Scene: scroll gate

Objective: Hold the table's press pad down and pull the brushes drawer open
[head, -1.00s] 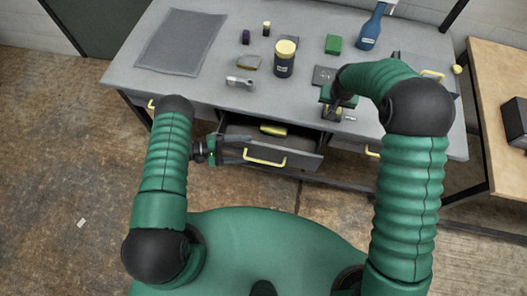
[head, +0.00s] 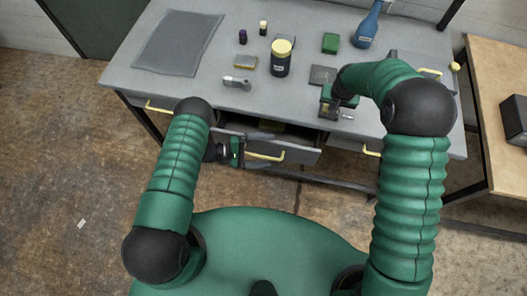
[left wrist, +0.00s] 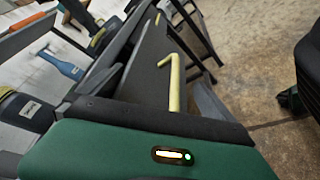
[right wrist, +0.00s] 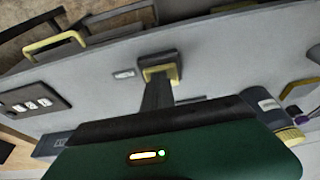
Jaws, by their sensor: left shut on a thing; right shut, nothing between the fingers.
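The drawer (head: 305,157) under the table's middle is partly open. It has a yellow bar handle (head: 266,156), also in the left wrist view (left wrist: 174,80). My left gripper (head: 258,146) comes from the left with its fingers on either side of the drawer front, shut on it near the handle. A dark pad with yellow edges (right wrist: 160,68) sits at the table's front in the right wrist view. My right gripper (right wrist: 158,88) is shut and empty, fingertips at the pad; contact cannot be told. In the head view my right gripper (head: 338,103) hides the pad.
The table (head: 200,88) holds a grey mat (head: 180,42), a yellow-lidded jar (head: 281,58), a green block (head: 330,43) and a blue bottle (head: 368,27). Closed drawers flank the open one, with handles at left (head: 158,108) and right (head: 371,152). A wooden table (head: 490,110) stands right.

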